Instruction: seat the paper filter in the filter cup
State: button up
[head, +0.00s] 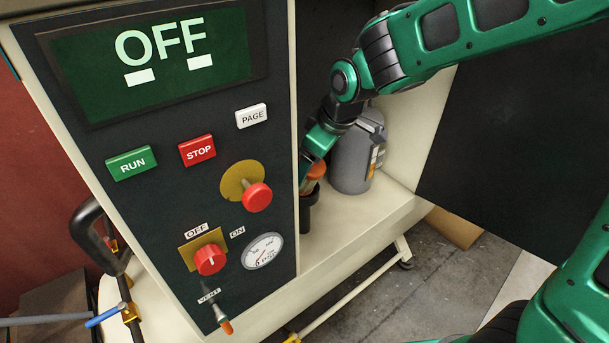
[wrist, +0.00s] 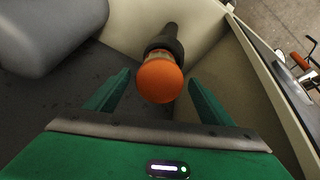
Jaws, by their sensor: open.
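The paper filter (wrist: 160,81) shows as a round orange end cap with a short tan and metallic band under it. Below the band is a dark cylindrical holder, which looks like the filter cup (wrist: 169,42). In the head view, the filter (head: 314,171) sits upright over the dark cup (head: 308,203), partly hidden by my gripper (head: 309,168) and the cabinet edge. In the wrist view, my gripper (wrist: 158,78) is open, with one finger on each side of the orange cap and gaps visible. How deep the filter sits in the cup cannot be seen.
A grey jug (head: 358,155) stands close on the right, on the cream ledge (head: 345,235). The control panel (head: 160,120) with buttons, a red knob and a gauge (head: 262,251) borders the left.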

jog(key=shift+x, duration=2.35)
jog(key=shift+w+r, duration=0.1)
jog(key=shift+w, duration=0.05)
jog(key=shift+c, duration=0.3)
jog(key=c, duration=1.2)
jog(key=shift+c, duration=0.2)
jog(key=shift+r, duration=0.4)
jog(key=v, duration=0.4)
jog(key=w+a+v, duration=0.1)
jog(key=v, duration=0.1)
jog(key=shift+r, duration=0.4)
jog(key=s+d, duration=0.5)
jog(key=s, duration=0.3)
jog(key=s+d, duration=0.5)
jog(key=s, duration=0.3)
